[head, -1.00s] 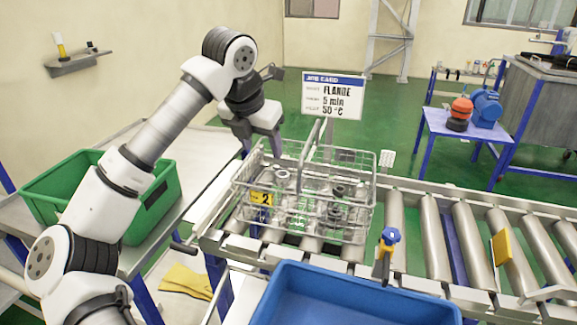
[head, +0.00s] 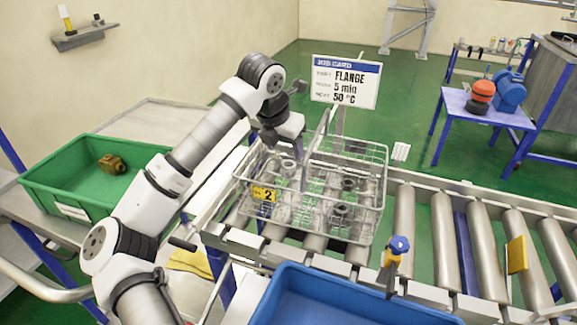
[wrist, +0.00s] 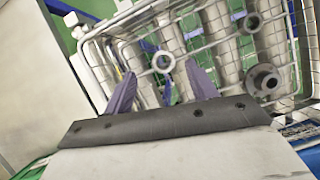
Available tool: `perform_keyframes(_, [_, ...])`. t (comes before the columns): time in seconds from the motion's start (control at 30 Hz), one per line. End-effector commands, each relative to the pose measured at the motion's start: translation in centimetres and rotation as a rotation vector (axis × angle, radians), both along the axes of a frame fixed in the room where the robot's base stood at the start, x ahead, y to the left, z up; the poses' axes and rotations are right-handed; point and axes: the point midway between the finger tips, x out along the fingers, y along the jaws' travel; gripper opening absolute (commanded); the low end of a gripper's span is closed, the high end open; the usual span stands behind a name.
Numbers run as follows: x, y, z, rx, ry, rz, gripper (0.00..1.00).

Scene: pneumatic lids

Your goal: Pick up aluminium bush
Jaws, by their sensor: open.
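A pale grey ring, which looks like the aluminium bush (wrist: 163,62), lies in the wire basket; in the head view it is at the back left of the basket (head: 288,166), partly hidden by wires. My gripper (wrist: 161,84) is open and empty, its two purple fingers spread to either side of the ring in the wrist view. The ring appears a little beyond the fingertips; I cannot tell the exact gap. In the head view my gripper (head: 284,145) hangs over the basket's back left corner. The wire basket (head: 378,200) stands on the roller conveyor.
The basket also holds a dark ring (wrist: 252,23) and a grey flange (wrist: 263,82). A wire divider and a job card (head: 345,82) rise near my gripper. A blue bin (head: 340,300) is in front; a green crate (head: 45,185) with a brown part (head: 112,164) is at left.

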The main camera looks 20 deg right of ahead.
Motion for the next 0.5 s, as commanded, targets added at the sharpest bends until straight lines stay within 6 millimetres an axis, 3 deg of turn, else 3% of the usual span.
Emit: perform_keyframes(0.5, [0.7, -1.1, -4.9, 0.000, 0.001, 0.000, 0.57])
